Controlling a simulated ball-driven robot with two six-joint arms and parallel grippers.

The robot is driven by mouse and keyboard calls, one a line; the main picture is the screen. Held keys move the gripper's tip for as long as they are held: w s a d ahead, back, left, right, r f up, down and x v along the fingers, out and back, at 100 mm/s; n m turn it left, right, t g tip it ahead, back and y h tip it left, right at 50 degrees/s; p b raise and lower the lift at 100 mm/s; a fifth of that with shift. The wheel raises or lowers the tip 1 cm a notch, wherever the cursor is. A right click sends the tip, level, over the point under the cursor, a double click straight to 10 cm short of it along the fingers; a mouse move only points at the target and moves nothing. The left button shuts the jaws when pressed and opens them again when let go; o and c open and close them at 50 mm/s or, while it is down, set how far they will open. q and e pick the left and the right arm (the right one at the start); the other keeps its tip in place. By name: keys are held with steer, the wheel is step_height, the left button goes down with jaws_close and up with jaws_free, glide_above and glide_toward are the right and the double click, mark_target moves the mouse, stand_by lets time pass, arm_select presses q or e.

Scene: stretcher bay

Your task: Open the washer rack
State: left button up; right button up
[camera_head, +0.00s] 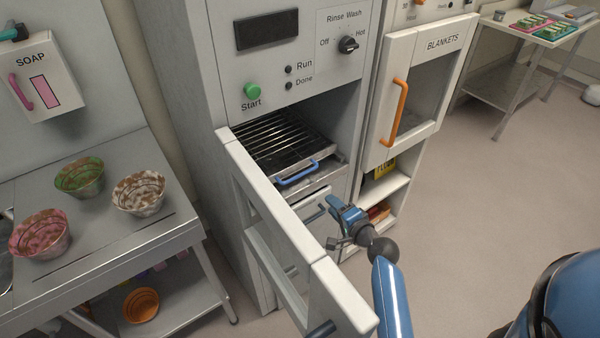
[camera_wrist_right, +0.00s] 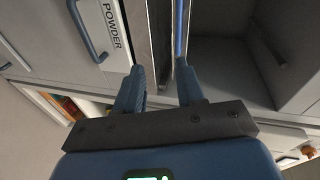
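The washer (camera_head: 290,60) has its white framed door (camera_head: 262,187) swung open towards me. Inside, the dark wire rack (camera_head: 275,135) sits in the opening, with a blue bar handle (camera_head: 298,175) on its front. My right gripper (camera_head: 328,208) is below and right of that handle, beside the open door, apart from the handle. In the right wrist view its two fingers (camera_wrist_right: 158,88) are apart with nothing held. A blue bar (camera_wrist_right: 181,35), seemingly the rack handle, lies ahead of the fingers, nearer the right-hand one. My left gripper is not in view.
The open door stands left of my right arm. The blankets cabinet (camera_head: 420,75) with an orange handle is on the right. A drawer marked POWDER (camera_wrist_right: 108,30) shows in the right wrist view. A counter (camera_head: 120,240) with bowls is at left. The floor at right is clear.

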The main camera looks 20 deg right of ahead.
steer(key=w+a+y, duration=0.1)
steer(key=w+a, duration=0.1)
steer(key=w, duration=0.4)
steer(key=w+a+y, duration=0.1)
steer(key=w+a, duration=0.1)
steer(key=w, duration=0.5)
steer(key=shift+w+a, duration=0.2)
steer(key=shift+a, duration=0.05)
steer(key=shift+r, duration=0.1)
jaws_close()
